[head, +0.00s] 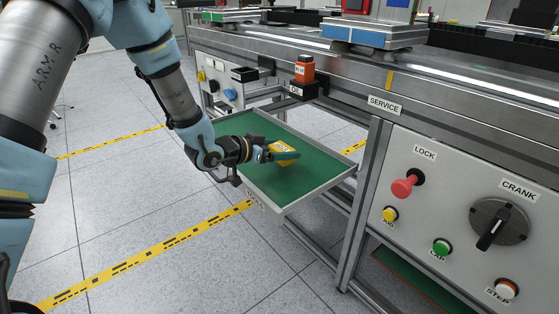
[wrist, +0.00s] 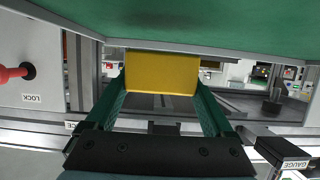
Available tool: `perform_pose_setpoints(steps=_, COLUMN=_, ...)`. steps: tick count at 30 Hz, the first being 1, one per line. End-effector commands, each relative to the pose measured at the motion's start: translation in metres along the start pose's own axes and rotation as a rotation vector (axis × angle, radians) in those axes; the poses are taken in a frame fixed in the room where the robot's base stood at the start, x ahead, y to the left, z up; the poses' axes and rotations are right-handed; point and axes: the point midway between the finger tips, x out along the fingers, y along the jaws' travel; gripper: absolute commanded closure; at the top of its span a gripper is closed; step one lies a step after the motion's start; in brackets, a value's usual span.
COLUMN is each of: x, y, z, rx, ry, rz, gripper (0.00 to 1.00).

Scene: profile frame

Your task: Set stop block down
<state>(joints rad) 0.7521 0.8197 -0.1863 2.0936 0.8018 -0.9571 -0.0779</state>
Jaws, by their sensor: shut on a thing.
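The stop block (head: 285,147) is a yellow block with dark marks on its upper face in the head view. My gripper (head: 275,154) is shut on it, over the green tray (head: 257,184). In the wrist view the block (wrist: 162,73) sits between the two green fingers of my gripper (wrist: 163,84), one on each side. The green tray surface (wrist: 200,22) fills the top of that view, which looks upside down. The block is close to the tray; I cannot tell whether it touches it.
The tray has a raised pale rim (head: 318,190) and bare green room around the block. An orange bottle (head: 305,70) stands on a holder behind it. The panel with the red LOCK knob (head: 405,187) and CRANK dial (head: 498,224) is at the right.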

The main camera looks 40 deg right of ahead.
Motion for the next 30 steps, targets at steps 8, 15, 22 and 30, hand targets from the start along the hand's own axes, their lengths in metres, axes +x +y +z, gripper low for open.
perform_pose_setpoints(steps=8, x=0.012, y=0.000, z=0.032, rx=-0.001, ry=-0.001, rz=-0.001, gripper=0.81)
perform_pose_setpoints(steps=15, x=0.012, y=-0.001, z=0.032, rx=0.001, ry=0.001, rz=-0.002, gripper=0.81)
perform_pose_setpoints(steps=22, x=0.013, y=0.000, z=0.036, rx=0.000, ry=0.000, rz=-0.001, gripper=0.04)
perform_pose_setpoints(steps=30, x=0.013, y=0.000, z=0.035, rx=0.000, ry=0.000, rz=-0.001, gripper=0.00)
